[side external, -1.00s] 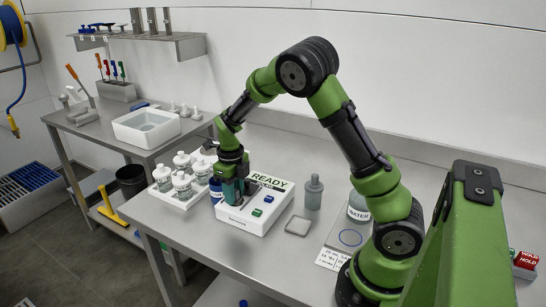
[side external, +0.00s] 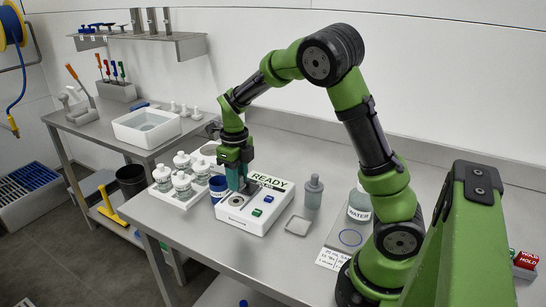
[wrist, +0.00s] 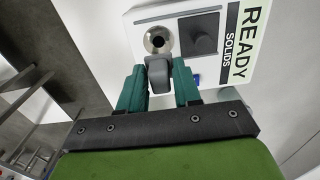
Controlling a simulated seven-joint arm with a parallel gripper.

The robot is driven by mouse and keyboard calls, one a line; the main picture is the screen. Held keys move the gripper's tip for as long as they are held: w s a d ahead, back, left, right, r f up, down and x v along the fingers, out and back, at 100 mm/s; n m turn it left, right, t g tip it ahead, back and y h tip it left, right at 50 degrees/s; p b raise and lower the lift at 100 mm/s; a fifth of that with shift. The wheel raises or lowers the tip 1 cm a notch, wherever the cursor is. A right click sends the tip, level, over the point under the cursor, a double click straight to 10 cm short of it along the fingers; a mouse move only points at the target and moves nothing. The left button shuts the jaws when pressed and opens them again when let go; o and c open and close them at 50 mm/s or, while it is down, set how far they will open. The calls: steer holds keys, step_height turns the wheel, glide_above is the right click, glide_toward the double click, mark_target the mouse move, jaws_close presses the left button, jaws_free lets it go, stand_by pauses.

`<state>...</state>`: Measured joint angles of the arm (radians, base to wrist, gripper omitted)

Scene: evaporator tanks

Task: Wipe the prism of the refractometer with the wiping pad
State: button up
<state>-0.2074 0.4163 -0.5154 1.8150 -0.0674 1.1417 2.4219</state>
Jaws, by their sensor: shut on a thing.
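The refractometer (side external: 258,222) is a white box on the bench with a READY SOLIDS display. Its round prism (side external: 236,201) with a metal ring is uncovered in the side view and also shows in the wrist view (wrist: 158,40). My gripper (side external: 237,186) is above the box, just behind the prism in the side view. In the wrist view its green fingers (wrist: 160,84) are shut on a small grey block, which looks like the wiping pad (wrist: 158,70). The pad is beside the prism's edge in that view. Its underside is hidden, and I cannot tell its exact height.
A blue labelled container (side external: 217,190) stands close to the box's left end. A white rack of bottles (side external: 181,200) is further left. A shallow grey square dish (side external: 298,226), a grey bottle (side external: 313,192) and a WATER bottle (side external: 360,203) are to the right.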

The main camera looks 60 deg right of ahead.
steer(key=shift+r, duration=1.4)
